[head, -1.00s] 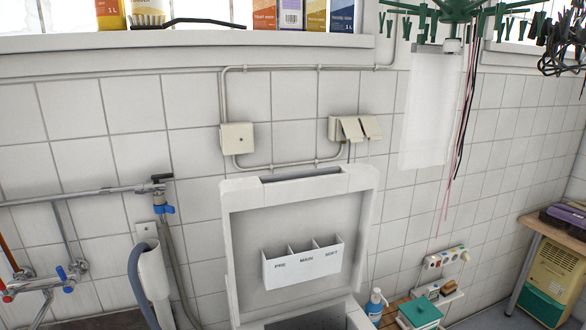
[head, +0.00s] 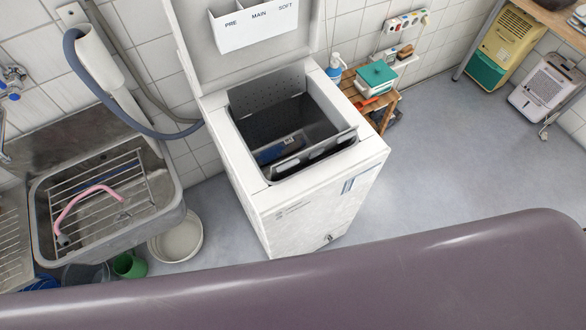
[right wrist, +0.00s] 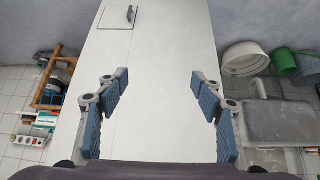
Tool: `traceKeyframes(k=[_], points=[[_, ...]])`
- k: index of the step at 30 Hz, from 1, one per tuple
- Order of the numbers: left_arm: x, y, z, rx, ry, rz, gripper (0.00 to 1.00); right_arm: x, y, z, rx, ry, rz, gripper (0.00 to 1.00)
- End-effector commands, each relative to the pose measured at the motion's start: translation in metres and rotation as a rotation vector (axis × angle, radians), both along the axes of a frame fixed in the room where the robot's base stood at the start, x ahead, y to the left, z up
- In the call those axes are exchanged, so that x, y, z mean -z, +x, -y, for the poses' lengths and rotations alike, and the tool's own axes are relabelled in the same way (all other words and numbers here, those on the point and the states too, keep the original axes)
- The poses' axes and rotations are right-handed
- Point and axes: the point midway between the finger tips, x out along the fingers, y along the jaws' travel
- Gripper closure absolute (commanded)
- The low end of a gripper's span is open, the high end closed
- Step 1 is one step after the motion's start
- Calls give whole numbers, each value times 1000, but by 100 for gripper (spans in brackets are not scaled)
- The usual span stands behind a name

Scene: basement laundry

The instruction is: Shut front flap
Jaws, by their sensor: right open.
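The top-loading washing machine (head: 310,210) has its lid (head: 235,60) raised, with its opening uncovered. Inside the opening, a perforated grey rear flap (head: 268,88) stands up at the back. A grey front flap (head: 315,153) with cut-outs stands tilted at the front edge, so the drum opening between them is dark and open. In the right wrist view, my right gripper (right wrist: 160,78) is open and empty, its blue-padded fingers spread before the machine's white front panel (right wrist: 158,120). A small outlined hatch with a latch (right wrist: 130,13) shows on that panel. Neither gripper shows in the head view.
A grey sink (head: 110,205) with a rack and pink hose stands left of the machine, with a white bucket (head: 176,238) beside it. A wooden shelf (head: 372,95) with a soap bottle (head: 336,68) stands to the right. The floor (head: 460,140) farther right is clear.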

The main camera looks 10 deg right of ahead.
Motion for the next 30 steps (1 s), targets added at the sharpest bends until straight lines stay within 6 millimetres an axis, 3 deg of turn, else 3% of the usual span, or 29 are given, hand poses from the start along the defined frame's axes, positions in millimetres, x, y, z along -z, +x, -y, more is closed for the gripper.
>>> traceKeyframes(k=[3,5,9,12,16,21,26,30], points=[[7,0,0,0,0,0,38,-59,37,-24,-25,57,180,39],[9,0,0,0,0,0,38,-93,53,-36,-37,87,271,39],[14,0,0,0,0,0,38,-181,81,-59,-51,162,479,39],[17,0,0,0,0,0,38,-242,92,-71,-53,212,611,39],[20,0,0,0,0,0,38,-305,98,-78,-51,261,740,39],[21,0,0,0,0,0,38,-350,100,-82,-44,297,828,39],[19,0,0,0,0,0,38,-360,107,-84,-42,303,848,39],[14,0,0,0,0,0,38,-361,124,-90,-41,302,849,39]])
